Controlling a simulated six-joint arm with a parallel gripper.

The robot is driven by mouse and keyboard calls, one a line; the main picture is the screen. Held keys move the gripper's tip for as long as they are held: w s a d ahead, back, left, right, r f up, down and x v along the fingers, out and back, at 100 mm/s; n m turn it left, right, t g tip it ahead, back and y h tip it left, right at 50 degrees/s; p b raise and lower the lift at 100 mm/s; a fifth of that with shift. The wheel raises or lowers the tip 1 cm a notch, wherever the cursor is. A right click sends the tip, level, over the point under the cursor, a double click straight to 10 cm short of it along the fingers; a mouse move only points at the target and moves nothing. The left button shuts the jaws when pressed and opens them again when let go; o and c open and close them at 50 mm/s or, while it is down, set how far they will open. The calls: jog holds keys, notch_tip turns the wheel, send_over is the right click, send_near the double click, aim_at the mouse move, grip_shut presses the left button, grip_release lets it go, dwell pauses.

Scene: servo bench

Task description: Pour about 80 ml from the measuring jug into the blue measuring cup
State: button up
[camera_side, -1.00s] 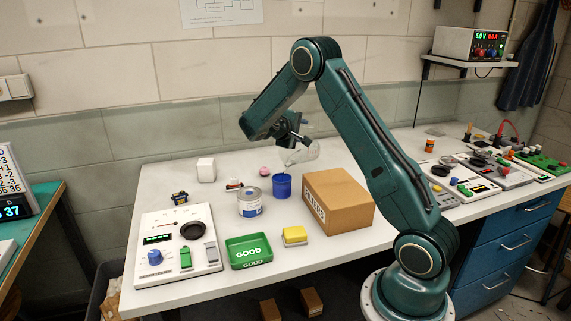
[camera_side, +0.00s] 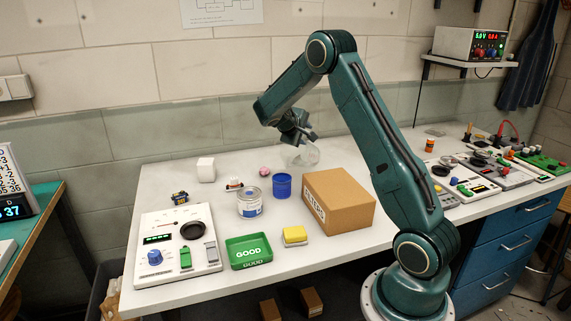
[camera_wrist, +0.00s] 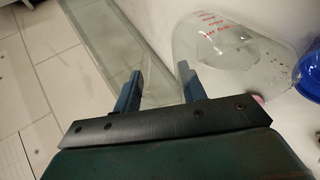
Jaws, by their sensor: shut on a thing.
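The clear measuring jug (camera_side: 302,157) is behind and slightly right of the blue measuring cup (camera_side: 282,190) in the side view. My gripper (camera_side: 298,138) is shut on the jug from above and behind. In the wrist view the jug (camera_wrist: 225,42) shows red markings, and its glass reaches between the fingers of my gripper (camera_wrist: 160,88). The blue cup (camera_wrist: 311,70) is cut off at the right edge there. The cup stands upright on the bench. I cannot tell whether the jug touches the bench, or the liquid level in either vessel.
A cardboard box (camera_side: 338,202) stands right of the cup, and a metal can (camera_side: 249,203) stands close on its left.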

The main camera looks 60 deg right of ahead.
aim_at(304, 150)
jog(key=shift+s+d+f+t+y, duration=0.15)
jog(key=shift+d+f+t+y, duration=0.05)
jog(key=shift+d+f+y, duration=0.5)
jog(key=shift+s+d+f+t+y, duration=0.15)
jog(key=shift+d+f+y, duration=0.25)
jog(key=shift+y, duration=0.4)
jog(key=shift+f, duration=0.1)
dwell(0.8)
jog(key=s+d+f+t+y, duration=0.2)
jog(key=d+f+y, duration=0.3)
jog(key=d+y, duration=0.2)
jog(key=shift+d+m+y, duration=0.4)
jog(key=shift+y, duration=0.2)
dwell(0.7)
dwell(0.4)
